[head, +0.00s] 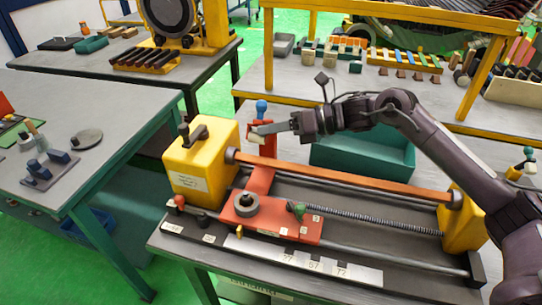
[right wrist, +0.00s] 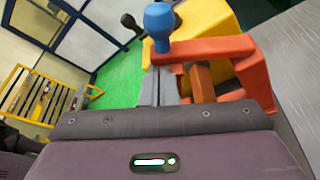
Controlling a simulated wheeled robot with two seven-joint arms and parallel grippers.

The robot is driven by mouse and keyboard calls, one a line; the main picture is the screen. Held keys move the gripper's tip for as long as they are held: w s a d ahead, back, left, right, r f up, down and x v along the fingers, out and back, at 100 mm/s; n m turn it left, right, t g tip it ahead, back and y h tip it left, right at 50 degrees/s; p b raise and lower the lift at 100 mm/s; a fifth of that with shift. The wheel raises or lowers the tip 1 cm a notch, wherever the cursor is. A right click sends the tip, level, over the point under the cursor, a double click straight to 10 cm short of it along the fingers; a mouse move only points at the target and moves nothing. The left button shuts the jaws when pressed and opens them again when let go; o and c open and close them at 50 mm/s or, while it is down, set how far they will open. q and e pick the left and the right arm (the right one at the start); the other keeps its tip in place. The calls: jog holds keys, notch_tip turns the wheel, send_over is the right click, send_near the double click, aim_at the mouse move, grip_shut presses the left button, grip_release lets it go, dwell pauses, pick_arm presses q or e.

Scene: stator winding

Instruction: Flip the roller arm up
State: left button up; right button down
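The roller arm (head: 268,146) is a red-orange part at the back of the winding machine, behind the orange bar. It stands up from near the yellow left block and has a blue knob (head: 261,107) on top. My right gripper (head: 268,129) comes in from the right, with its fingertips at the arm just below the knob. In the right wrist view the grey fingers (right wrist: 160,87) lie close together, with no clear gap. The blue knob (right wrist: 158,22) and the orange arm (right wrist: 225,47) are just beyond them. Contact is unclear. My left gripper is not in view.
A red carriage (head: 290,225) with a grey roller sits on the machine's rods. An orange bar (head: 345,180) runs between the yellow left block (head: 201,165) and the right block. A green bin (head: 362,158) stands behind. A side table (head: 60,100) is at left.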

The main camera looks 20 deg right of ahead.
aim_at(264, 111)
jog(key=shift+w+d+r+m+g+y+b, duration=0.15)
jog(key=shift+w+r+m+g+y+b, duration=0.1)
jog(key=shift+r+m, duration=0.25)
jog(key=shift+w+d+r+m+g+y+b, duration=0.15)
jog(key=shift+w+r+m+y+b, duration=0.15)
jog(key=shift+m, duration=0.2)
jog(key=shift+w+d+r+m+y, duration=0.25)
jog(key=shift+r+m, duration=0.15)
jog(key=shift+m, duration=0.15)
jog(key=shift+w+d+r+m+y, duration=0.15)
jog(key=shift+w+r+m, duration=0.15)
jog(key=shift+m, duration=0.25)
jog(key=shift+d+r+b, duration=0.1)
jog(key=shift+r+b, duration=0.05)
jog(key=shift+b, duration=0.15)
jog(key=shift+r+m, duration=0.1)
jog(key=shift+m, duration=0.2)
